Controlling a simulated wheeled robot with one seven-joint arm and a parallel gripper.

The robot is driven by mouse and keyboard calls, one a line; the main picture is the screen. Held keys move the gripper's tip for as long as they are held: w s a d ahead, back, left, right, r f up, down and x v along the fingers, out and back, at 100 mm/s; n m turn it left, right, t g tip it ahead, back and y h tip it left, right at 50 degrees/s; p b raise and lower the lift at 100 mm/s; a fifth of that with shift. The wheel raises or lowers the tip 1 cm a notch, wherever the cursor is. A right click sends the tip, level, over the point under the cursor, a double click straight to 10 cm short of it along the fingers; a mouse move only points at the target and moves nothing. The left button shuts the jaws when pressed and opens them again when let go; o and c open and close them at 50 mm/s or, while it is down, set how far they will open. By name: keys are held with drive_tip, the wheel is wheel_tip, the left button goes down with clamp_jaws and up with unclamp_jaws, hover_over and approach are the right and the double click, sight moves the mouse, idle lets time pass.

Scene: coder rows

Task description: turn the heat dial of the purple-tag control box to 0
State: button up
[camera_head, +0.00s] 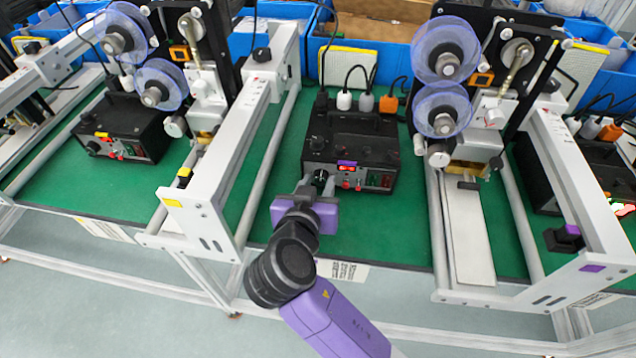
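The purple-tag control box (352,138) is a black box on the green bench top in the middle. Its purple tag (347,163) sits on the upper front edge, above a small lit red display (347,170). The dark heat dial (320,175) is at the left of the front panel. My gripper (314,188) is right in front of the dial, with its fingers at or around it. I cannot tell whether the fingers touch the dial or how far apart they are. The dial's pointer and scale are too small and partly covered to read.
Red and green switches (372,180) sit right of the dial. A yellow-tag box (122,128) stands at the left, another black box at the right edge. White frame rails (245,140) run on both sides. Green bench top is clear in front of the box.

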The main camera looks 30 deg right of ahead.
clamp_jaws()
drive_tip(key=shift+p, duration=0.35)
drive_tip(key=shift+a+n+h+p, duration=0.1)
drive_tip(key=shift+n+h+p, duration=0.3)
drive_tip(key=shift+n, duration=0.3)
drive_tip(key=shift+n+g+h+p, duration=0.4)
drive_tip(key=shift+n+h+p, duration=0.2)
drive_tip(key=shift+n, duration=0.2)
drive_tip(key=n, duration=0.1)
drive_tip(key=n+h, duration=0.1)
drive_tip(key=n, duration=0.1)
drive_tip(key=n+h+p, duration=0.1)
drive_tip(key=shift+w+a+f+n, duration=0.1)
drive_tip(key=shift+f+n, duration=0.15)
drive_tip(key=shift+n, duration=0.05)
drive_tip(key=shift+g+h, duration=0.3)
unclamp_jaws()
